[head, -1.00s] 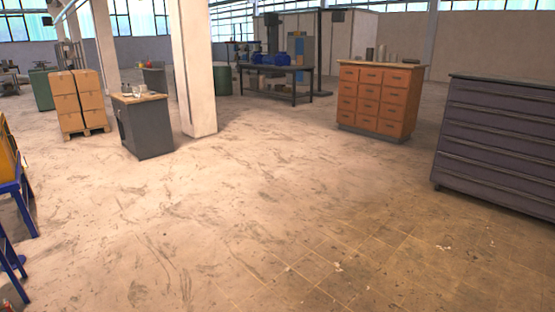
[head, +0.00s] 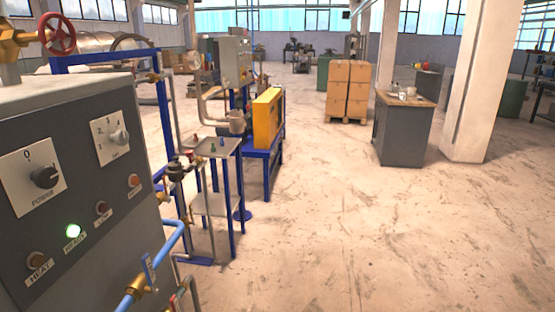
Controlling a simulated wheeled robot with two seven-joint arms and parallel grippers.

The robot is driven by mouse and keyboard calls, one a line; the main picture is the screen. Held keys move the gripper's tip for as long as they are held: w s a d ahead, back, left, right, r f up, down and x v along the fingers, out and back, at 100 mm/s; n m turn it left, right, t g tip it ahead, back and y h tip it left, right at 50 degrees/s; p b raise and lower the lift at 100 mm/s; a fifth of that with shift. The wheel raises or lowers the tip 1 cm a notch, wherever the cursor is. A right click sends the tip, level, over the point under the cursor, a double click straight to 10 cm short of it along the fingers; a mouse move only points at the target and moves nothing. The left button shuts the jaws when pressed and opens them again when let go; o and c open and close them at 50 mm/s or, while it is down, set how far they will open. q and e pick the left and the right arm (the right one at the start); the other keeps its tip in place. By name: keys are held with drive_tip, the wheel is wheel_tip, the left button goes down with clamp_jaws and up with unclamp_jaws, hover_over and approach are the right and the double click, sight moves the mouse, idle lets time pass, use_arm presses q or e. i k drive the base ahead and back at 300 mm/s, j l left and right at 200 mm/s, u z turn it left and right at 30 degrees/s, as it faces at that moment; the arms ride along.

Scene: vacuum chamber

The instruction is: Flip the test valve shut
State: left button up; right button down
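No label in the head view marks a test valve, so I cannot tell which valve it is. A brass valve (head: 136,286) with a blue lever (head: 149,267) sits on a light blue pipe (head: 172,243) at the lower left, beside the grey control cabinet. The blue lever stands roughly upright and tilted in the picture. A red handwheel (head: 57,33) on brass fittings is at the top left. A dark valve-like fitting (head: 176,171) is on the pipework behind the cabinet. Neither of my grippers is in view.
Cartons (head: 351,90) and a grey workbench (head: 403,133) stand farther off. The floor (head: 380,240) is clear.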

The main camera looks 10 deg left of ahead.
sight(190, 206)
drive_tip(key=i+l+u, duration=0.1)
drive_tip(key=i+u, duration=0.3)
drive_tip(key=i+l+u, duration=0.6)
drive_tip(key=i+u, duration=0.15)
drive_tip(key=i+l+u, duration=0.4)
